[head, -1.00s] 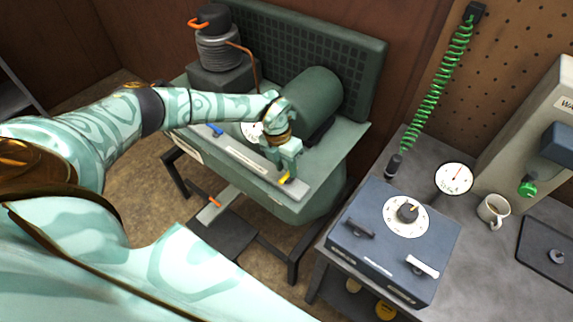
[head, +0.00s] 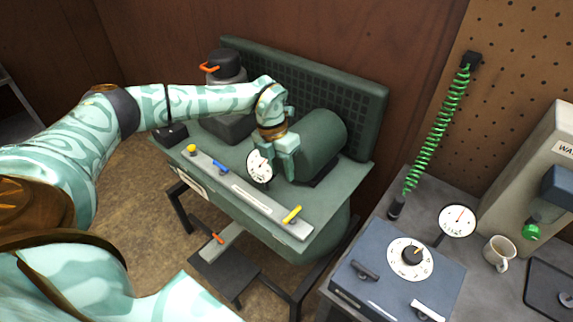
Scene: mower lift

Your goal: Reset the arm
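My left arm reaches in from the left over the green machine (head: 330,205). My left gripper (head: 288,168) points down in front of the green cylinder (head: 322,140), just right of a round white gauge (head: 260,167). It is clear of the yellow lever (head: 292,214) on the pale front strip (head: 250,198). I see nothing held in it, but the gap between its fingers is not clear. The strip also bears a blue lever (head: 220,167) and a yellow knob (head: 191,149). My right gripper is not in view.
A blue box with a dial (head: 410,256) stands on the grey bench at right, with a gauge (head: 457,220) and a mug (head: 499,252). A green coiled hose (head: 440,130) hangs above. A pedal with an orange tip (head: 218,238) sits below the machine.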

